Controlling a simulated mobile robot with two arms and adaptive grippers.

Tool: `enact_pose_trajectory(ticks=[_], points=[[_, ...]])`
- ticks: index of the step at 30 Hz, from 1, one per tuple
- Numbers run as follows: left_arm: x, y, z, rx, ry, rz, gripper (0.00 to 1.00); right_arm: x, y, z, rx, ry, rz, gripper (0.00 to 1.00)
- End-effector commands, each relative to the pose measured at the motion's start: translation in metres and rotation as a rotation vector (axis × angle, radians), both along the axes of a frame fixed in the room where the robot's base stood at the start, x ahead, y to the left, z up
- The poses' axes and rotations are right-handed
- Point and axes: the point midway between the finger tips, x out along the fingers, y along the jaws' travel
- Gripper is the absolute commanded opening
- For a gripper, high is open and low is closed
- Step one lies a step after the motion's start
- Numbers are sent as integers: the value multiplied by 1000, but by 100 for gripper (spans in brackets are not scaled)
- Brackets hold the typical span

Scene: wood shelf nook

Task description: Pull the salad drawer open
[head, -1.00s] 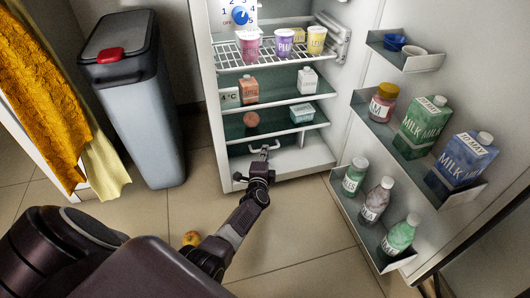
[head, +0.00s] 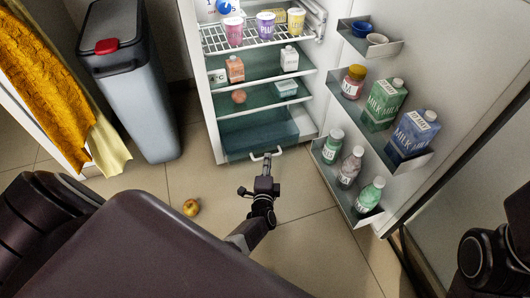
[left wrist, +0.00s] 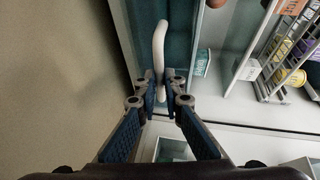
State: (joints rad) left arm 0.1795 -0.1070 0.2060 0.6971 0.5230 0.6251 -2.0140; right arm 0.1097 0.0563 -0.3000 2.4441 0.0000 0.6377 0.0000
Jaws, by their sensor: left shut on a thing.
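The salad drawer (head: 258,135) is the teal, see-through bin at the bottom of the open fridge. It stands part way out, and its inside shows from above. Its white curved handle (head: 257,156) is on the front and also shows in the left wrist view (left wrist: 159,45). My left gripper (head: 266,162) is shut on the handle, with one finger on each side of it in the left wrist view (left wrist: 161,88). My right gripper is out of view.
The fridge door with its bottle shelves (head: 345,185) stands open at the right. A grey bin (head: 140,100) with a red catch stands at the left. A round yellowish fruit (head: 191,207) lies on the tiled floor. Floor in front of the drawer is clear.

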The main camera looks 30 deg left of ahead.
Motion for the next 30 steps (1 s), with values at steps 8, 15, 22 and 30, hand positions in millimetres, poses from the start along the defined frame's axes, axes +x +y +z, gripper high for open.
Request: enact_pose_trajectory(ticks=[8, 15, 22, 30], points=[[0, -2, -1, -2, 0, -1, 0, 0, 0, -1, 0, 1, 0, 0], [0, -1, 0, -1, 0, 0, 26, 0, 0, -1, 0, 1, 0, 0], [0, -1, 0, -1, 0, 0, 26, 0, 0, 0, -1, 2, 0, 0], [-12, -7, 2, -2, -1, 0, 26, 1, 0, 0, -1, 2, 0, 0]])
